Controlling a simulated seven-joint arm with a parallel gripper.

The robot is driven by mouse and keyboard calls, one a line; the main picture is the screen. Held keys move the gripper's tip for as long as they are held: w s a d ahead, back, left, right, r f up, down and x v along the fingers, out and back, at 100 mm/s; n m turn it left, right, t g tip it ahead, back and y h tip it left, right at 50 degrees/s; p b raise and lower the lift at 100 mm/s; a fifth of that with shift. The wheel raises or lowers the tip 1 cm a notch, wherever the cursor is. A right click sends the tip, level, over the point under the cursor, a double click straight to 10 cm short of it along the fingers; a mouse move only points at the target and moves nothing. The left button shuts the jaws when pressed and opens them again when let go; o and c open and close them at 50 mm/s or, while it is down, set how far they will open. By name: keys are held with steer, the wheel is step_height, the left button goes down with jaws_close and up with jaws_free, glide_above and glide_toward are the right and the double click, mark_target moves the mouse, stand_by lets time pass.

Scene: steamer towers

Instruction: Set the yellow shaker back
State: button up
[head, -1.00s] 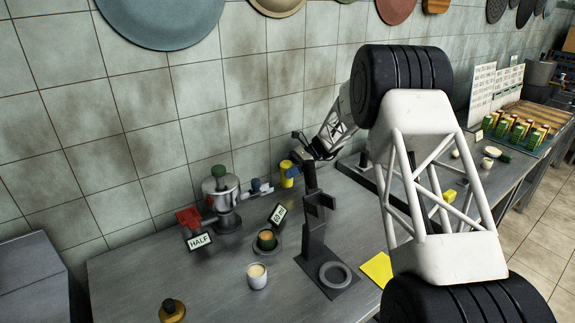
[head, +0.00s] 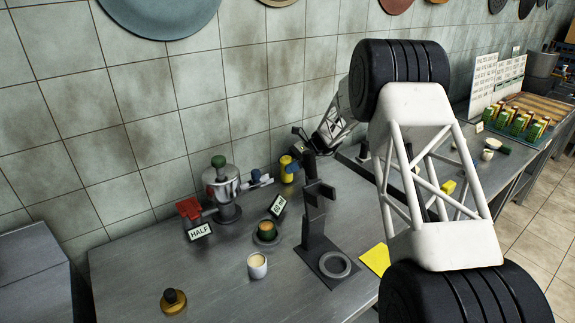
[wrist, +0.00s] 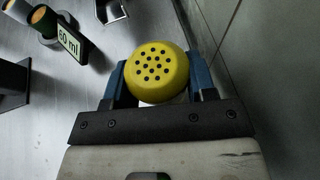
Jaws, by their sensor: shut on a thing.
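The yellow shaker (head: 287,169) is at the back of the counter near the tiled wall, behind the dark stand. My gripper (head: 291,167) is shut on it, with its blue fingers on either side. In the wrist view, the shaker's yellow top with several dark holes (wrist: 157,70) faces the camera between the fingers (wrist: 158,85). It looks upright. Whether its base touches the counter cannot be told.
A dark stand with a ring base (head: 327,262) is just in front. A metal dispenser with a red part (head: 222,188) and a "HALF" sign (head: 200,231) stands left.

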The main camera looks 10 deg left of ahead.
steer(key=shift+f, duration=0.5)
stand_by(0.4)
steer(key=o, duration=1.4)
steer(key=shift+c, duration=0.2)
steer(key=shift+d, duration=0.1)
steer(key=v, duration=0.7)
steer(key=shift+w+d+r, duration=0.2)
steer(key=shift+d, duration=0.05)
steer(key=shift+v, duration=2.25)
